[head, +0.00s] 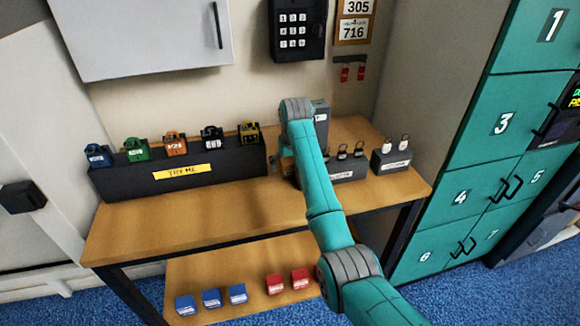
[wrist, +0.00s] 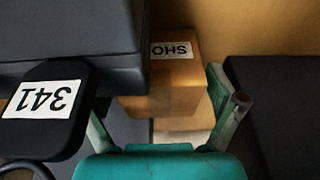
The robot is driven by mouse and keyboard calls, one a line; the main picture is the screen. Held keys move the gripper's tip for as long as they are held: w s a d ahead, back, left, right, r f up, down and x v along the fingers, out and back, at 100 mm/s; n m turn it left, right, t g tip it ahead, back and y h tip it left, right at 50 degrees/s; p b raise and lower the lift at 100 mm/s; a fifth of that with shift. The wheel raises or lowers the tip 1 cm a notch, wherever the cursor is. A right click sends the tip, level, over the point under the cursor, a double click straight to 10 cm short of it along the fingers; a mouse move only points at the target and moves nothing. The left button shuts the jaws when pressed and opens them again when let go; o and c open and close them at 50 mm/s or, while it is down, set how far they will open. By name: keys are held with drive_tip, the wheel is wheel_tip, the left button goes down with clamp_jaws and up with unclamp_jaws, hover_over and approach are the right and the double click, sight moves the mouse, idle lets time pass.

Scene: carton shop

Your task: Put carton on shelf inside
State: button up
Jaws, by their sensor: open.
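A brown carton (wrist: 175,80) with a white label reading "SHO" upside down shows in the wrist view. It lies ahead of and between the two fingers of my gripper (wrist: 166,108), which is open. Whether a finger touches it I cannot tell. In the head view my gripper (head: 284,160) is mostly hidden by my teal arm, low over the tabletop, and the carton cannot be made out there. A wooden shelf (head: 240,263) lies under the table top, with several blue and red items on it.
Dark blocks flank the carton in the wrist view; a black tag reading 341 (wrist: 42,108) is at left. A "TRY ME" stand (head: 120,182) with several padlocks and smaller padlock stands (head: 395,162) are on the table. Teal lockers (head: 480,150) stand at right. The table's front left is clear.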

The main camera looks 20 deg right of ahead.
drive_tip(key=shift+r, duration=0.1)
drive_tip(key=c, duration=1.4)
